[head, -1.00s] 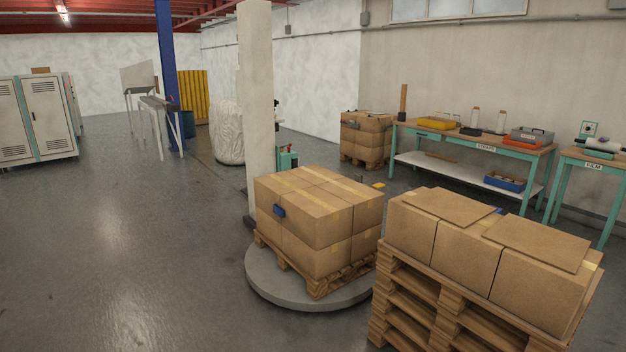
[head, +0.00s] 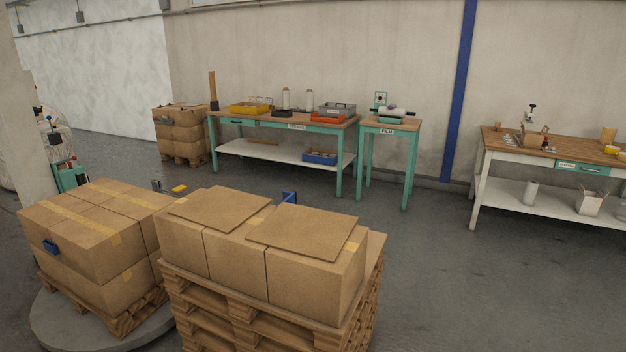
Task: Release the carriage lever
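No lever can be clearly made out. A teal unit with a small red part (head: 70,177) stands beside the pale column (head: 30,130) at the left edge, partly hidden behind the stacked boxes. Another small device with a pale roll (head: 392,111) sits on the teal table labelled FILM (head: 390,130) against the back wall. Neither of my grippers is in view.
Cartons (head: 95,225) on a pallet stand on a round grey platform (head: 60,325) at left. More cartons on stacked pallets (head: 265,315) block the near middle. A long teal bench (head: 285,122) and a white bench (head: 500,165) line the wall. Floor at right is clear.

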